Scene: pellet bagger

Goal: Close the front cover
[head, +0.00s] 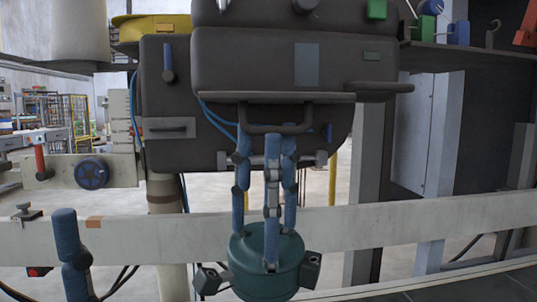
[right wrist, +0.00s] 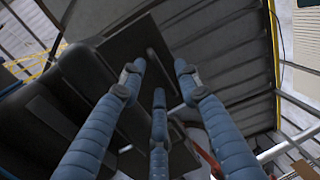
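The bagger's dark grey front housing (head: 245,65) fills the upper middle of the head view. I take the front cover to be part of it, but its exact outline and hinge are unclear. A dark bar handle (head: 278,127) hangs under its lower lip. My right gripper (head: 266,150) points up from below, its three blue fingers overlapping the handle in the picture; contact is unclear. In the right wrist view the fingers (right wrist: 158,78) are spread, with nothing clearly held between them. Part of my left gripper (head: 65,235) shows at the lower left; most is cut off.
A pale horizontal beam (head: 400,225) crosses behind my right gripper. A grey post (head: 368,170) stands right of the housing. A plate with a blue knob (head: 91,174) is at left. Blue tubing (head: 217,115) runs near the handle. A dark surface lies at the bottom right.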

